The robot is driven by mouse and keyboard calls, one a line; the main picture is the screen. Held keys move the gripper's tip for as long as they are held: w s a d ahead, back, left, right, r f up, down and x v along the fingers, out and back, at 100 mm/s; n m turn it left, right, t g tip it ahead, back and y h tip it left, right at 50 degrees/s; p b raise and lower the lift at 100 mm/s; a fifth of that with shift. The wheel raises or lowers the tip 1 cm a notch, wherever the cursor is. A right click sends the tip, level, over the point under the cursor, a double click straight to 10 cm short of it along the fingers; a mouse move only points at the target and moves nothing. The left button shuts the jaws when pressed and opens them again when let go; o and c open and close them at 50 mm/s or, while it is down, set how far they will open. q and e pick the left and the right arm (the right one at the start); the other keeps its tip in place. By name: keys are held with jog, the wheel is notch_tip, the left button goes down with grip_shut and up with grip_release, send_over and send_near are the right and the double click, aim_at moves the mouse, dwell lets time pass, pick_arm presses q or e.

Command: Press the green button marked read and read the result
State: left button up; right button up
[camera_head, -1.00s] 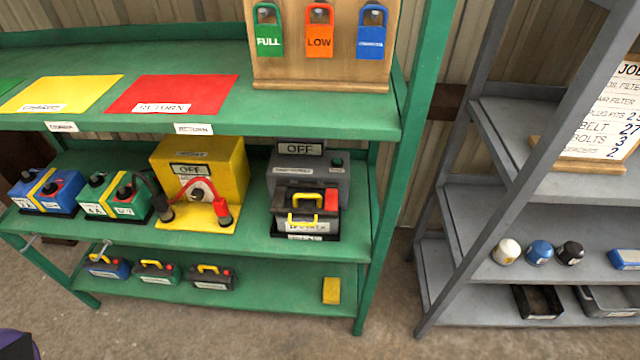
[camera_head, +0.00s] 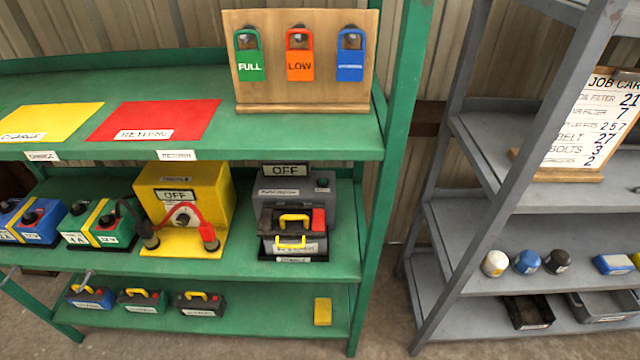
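A grey tester (camera_head: 343,205) stands at the right end of the green rack's middle shelf. Its top display (camera_head: 285,170) reads OFF. Neither of my grippers is in view, and nothing touches the button.
A yellow charger (camera_head: 215,190), also reading OFF, stands left of the tester with red and black clamp leads. Blue (camera_head: 28,222) and green (camera_head: 98,225) batteries are further left. Red (camera_head: 155,119) and yellow (camera_head: 50,118) mats lie above. A grey rack (camera_head: 480,210) stands right.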

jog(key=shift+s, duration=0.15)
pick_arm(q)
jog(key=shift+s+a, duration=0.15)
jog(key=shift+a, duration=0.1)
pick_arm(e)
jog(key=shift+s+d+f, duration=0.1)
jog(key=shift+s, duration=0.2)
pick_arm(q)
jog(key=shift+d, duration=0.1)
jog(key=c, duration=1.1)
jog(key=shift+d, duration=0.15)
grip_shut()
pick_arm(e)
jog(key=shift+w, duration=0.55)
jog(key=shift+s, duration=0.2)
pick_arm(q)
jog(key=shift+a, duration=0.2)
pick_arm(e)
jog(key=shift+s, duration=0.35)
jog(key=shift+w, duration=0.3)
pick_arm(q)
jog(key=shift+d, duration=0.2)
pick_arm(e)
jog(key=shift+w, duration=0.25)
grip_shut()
